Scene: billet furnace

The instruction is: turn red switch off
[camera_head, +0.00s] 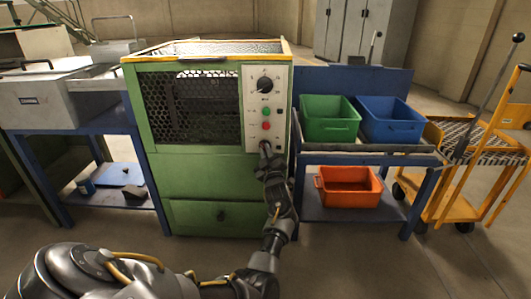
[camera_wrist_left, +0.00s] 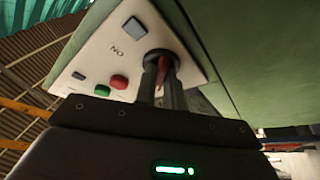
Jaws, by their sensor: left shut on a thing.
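The red switch (camera_wrist_left: 163,62) sits on a round black base low on the white control panel (camera_head: 256,84) of the green furnace. My left gripper (camera_head: 265,146) reaches up to the panel's lower end and hides the switch in the head view. In the left wrist view the two fingers of the left gripper (camera_wrist_left: 162,88) stand on either side of the red switch and are shut on it. A printed "ON" label shows beside the switch base. My right gripper is not in view.
A red button (camera_head: 266,126), a green button (camera_head: 266,112) and a black dial (camera_head: 265,85) are on the panel above my gripper. To the right, a blue bench holds a green bin (camera_head: 328,130) and a blue bin (camera_head: 390,133); an orange bin (camera_head: 347,195) sits below.

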